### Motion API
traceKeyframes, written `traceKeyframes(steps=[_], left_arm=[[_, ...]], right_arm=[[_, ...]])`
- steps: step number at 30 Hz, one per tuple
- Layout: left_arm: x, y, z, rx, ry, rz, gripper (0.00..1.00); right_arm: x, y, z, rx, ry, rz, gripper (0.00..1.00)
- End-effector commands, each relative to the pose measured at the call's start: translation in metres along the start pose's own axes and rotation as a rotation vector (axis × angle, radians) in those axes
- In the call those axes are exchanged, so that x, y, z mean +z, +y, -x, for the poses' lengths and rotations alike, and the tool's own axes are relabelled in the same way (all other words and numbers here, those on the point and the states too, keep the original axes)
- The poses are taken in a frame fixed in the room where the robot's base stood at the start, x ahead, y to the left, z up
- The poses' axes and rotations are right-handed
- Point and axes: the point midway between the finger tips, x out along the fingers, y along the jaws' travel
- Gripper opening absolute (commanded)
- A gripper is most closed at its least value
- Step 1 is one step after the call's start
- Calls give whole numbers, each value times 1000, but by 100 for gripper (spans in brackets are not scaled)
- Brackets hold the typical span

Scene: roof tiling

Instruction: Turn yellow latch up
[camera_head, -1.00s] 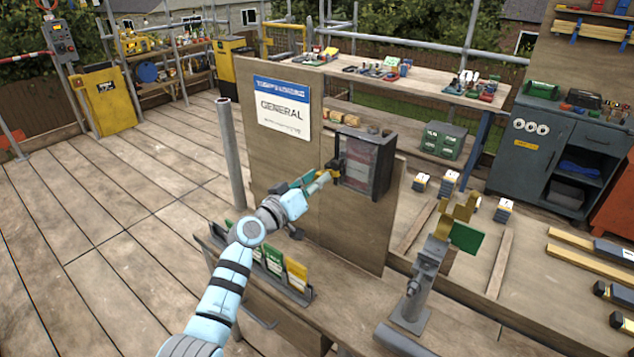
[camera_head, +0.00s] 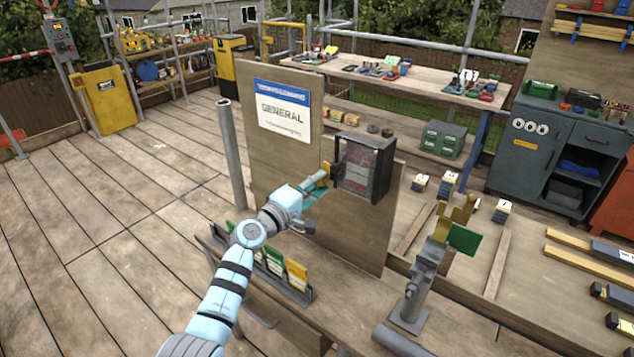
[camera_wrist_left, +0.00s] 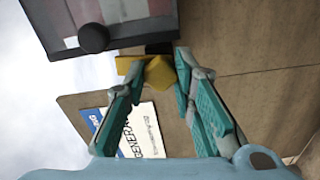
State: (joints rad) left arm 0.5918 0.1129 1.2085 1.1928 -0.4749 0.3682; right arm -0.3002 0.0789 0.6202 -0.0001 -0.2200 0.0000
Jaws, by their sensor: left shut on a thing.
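The yellow latch (camera_head: 326,168) is on the board beside the left side of a dark box with a clear front (camera_head: 366,166). My left gripper (camera_head: 320,180) is at the latch, with its teal fingers closed around it. In the left wrist view the yellow latch (camera_wrist_left: 158,72) sits between the fingertips, just beside the dark box (camera_wrist_left: 95,30) with its round black knob (camera_wrist_left: 93,38). The fingers partly hide the latch in the head view. My right gripper is not in view.
The wooden board (camera_head: 345,232) carries a GENERAL sign (camera_head: 282,108) left of the box. A rack of coloured cards (camera_head: 270,262) stands below my left arm. A grey stand with a yellow top and green plate (camera_head: 425,270) is to the right.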

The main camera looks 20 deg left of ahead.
Motion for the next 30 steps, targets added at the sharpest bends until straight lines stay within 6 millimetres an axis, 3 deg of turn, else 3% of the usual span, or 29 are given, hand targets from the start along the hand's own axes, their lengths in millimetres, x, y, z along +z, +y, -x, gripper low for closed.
traceKeyframes(steps=[10,26,27,30], left_arm=[[1,-2,0,-5,-2,148,0],[1,-3,0,-5,-2,173,0],[1,-3,0,-5,-2,173,29],[1,-2,0,-4,-2,172,44]], right_arm=[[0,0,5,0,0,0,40],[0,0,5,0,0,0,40],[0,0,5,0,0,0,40],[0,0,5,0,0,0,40]])
